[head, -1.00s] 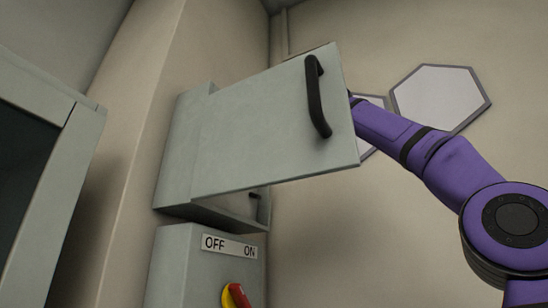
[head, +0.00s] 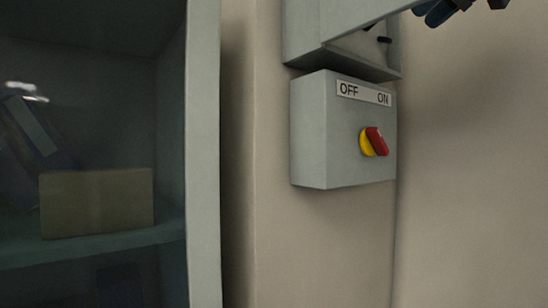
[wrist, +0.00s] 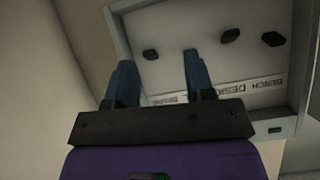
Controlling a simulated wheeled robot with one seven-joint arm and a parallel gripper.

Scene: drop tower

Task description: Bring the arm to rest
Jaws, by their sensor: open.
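My gripper (wrist: 158,60) has two blue fingers spread apart with nothing between them. In the wrist view it is in front of an open grey wall box (wrist: 255,65) with several black switches inside; whether the fingers touch it I cannot tell. In the head view only a small part of my gripper (head: 437,12) shows at the top right edge, to the right of the wall box (head: 310,28). The rest of my arm is out of that view.
Below the wall box is a grey switch box (head: 315,140) marked OFF and ON, with a red and yellow knob (head: 374,142). A grey cabinet (head: 204,150) at left holds a cardboard box (head: 97,202) on a shelf. The wall at lower right is clear.

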